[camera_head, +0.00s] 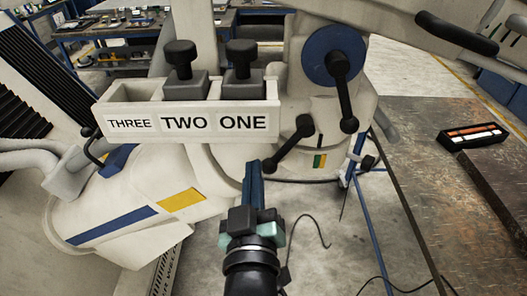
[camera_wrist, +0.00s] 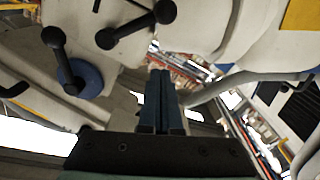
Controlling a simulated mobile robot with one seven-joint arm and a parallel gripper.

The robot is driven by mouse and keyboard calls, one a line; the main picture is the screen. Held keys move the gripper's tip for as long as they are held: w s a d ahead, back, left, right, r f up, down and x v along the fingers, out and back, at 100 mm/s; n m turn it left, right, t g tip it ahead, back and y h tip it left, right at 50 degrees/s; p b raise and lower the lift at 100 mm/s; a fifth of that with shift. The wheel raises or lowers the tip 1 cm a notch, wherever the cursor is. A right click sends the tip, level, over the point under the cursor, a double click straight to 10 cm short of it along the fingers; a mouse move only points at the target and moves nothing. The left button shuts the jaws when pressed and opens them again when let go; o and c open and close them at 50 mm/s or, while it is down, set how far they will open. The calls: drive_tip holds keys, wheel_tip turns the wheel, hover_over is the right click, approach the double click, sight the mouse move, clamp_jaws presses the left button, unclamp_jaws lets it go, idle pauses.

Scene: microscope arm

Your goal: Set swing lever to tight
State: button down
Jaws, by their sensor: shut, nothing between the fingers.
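A black lever (camera_head: 289,146) with a ball at each end sits on the cream microscope arm. It slants down-left beside a small green and yellow label (camera_head: 319,160). It also shows at the top of the wrist view (camera_wrist: 136,26). A second black lever (camera_head: 343,90) hangs from a blue disc (camera_head: 334,54) above it, and shows at left in the wrist view (camera_wrist: 62,58). No lever name is readable. My gripper (camera_head: 254,166) is shut and empty, its blue fingers just left of the first lever's lower ball. In the wrist view its fingertips (camera_wrist: 160,73) appear apart from both levers.
A cream tray (camera_head: 185,121) marked THREE, TWO, ONE holds black-knobbed blocks just above my fingers. A brown metal table (camera_head: 430,200) with a small black case (camera_head: 473,135) stands at right. Cables (camera_head: 312,230) hang below the arm. Open floor lies between arm and table.

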drive_tip(key=w+p, duration=0.1)
drive_tip(key=w, duration=0.1)
drive_tip(key=w+f+p, duration=0.1)
drive_tip(key=w, duration=0.1)
drive_tip(key=w+d+f+p, duration=0.1)
drive_tip(key=w, duration=0.2)
drive_tip(key=shift+f, duration=0.25)
drive_tip(key=shift+s+d+f, duration=0.25)
drive_tip(key=shift+d+f, duration=0.05)
drive_tip(key=shift+f, duration=0.25)
